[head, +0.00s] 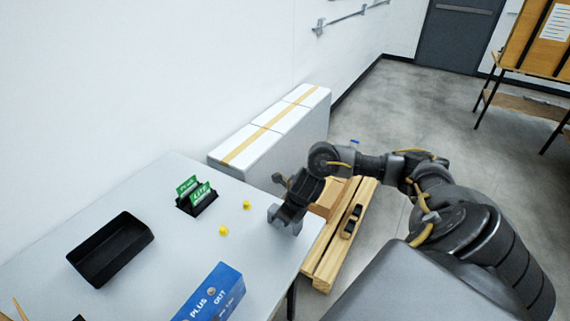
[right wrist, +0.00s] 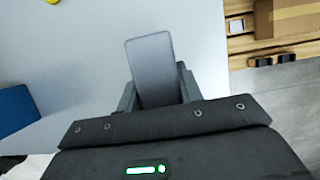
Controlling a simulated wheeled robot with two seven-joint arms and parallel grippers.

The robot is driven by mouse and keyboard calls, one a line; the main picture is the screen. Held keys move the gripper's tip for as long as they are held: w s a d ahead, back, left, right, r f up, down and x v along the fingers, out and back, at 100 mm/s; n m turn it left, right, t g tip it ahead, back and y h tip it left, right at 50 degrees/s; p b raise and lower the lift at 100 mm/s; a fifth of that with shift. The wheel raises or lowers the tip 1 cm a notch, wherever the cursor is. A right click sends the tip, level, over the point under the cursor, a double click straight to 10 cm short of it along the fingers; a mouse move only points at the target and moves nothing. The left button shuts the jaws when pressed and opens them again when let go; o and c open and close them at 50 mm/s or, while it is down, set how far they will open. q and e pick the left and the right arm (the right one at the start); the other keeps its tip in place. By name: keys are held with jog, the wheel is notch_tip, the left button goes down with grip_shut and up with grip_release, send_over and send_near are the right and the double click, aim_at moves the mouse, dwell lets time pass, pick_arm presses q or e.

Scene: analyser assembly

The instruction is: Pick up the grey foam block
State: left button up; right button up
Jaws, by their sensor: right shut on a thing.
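The grey foam block (right wrist: 152,68) shows in the right wrist view as a flat, dark grey slab between the two fingers. My right gripper (right wrist: 157,92) is shut on it, with one finger along each side and the block's far end sticking out beyond them. In the head view my right gripper (head: 285,218) points down at the right edge of the light grey table (head: 262,262). The block is hard to tell from the fingers there, and I cannot tell whether it touches the tabletop. My left gripper is not in view.
A black tray (head: 108,262), a black holder with green cards (head: 200,196), two yellow pieces (head: 223,231) and a blue box (head: 212,293) are on the table. White boxes (head: 268,135) stand behind it. A wooden pallet (head: 336,247) lies beyond its right edge.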

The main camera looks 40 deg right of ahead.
jog(key=shift+r, duration=0.1)
jog(key=shift+r, duration=0.25)
notch_tip(320, 180, up, 3)
jog(key=shift+w+f+b, duration=0.1)
jog(key=shift+f+b, duration=0.1)
jog(key=shift+b, duration=0.2)
jog(key=s+a+r+p, duration=0.8)
jog(key=a+r, duration=0.1)
jog(key=a, duration=0.2)
jog(key=shift+s+a+r+p, duration=0.15)
jog(key=shift+s+r+p, duration=0.05)
jog(key=shift+r+p, duration=0.15)
